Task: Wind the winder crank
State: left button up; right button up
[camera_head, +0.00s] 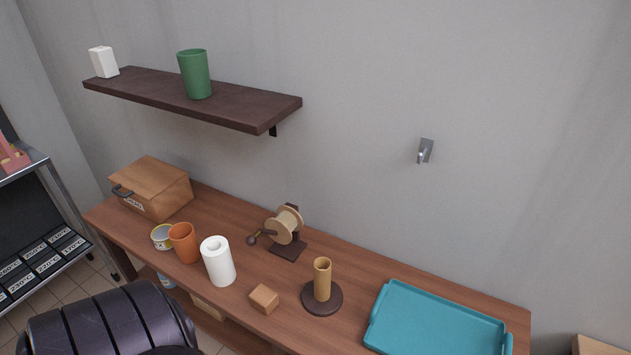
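The winder (284,226) stands on the wooden table near the wall. It has a pale spool on a dark upright with a dark base plate. Its crank (254,239) is on the left side of the spool and ends in a dark round knob. Nothing touches the crank. Neither of my grippers shows in the head view.
On the table (342,258) are a wooden box (155,188), a tin (162,238), an orange cup (184,243), a white roll (218,262), a wooden block (264,299), a holder with a tube (322,285) and a teal tray (437,322). A shelf (240,112) hangs above.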

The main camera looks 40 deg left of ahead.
aim_at(273, 232)
jog(key=k+j+z, duration=0.15)
jog(key=j+z, duration=0.25)
jog(key=j, duration=0.15)
jog(key=k+j+z, duration=0.25)
jog(key=j+z, duration=0.15)
jog(key=k+j+z, duration=0.65)
jog(key=j+z, duration=0.15)
jog(key=j, duration=0.1)
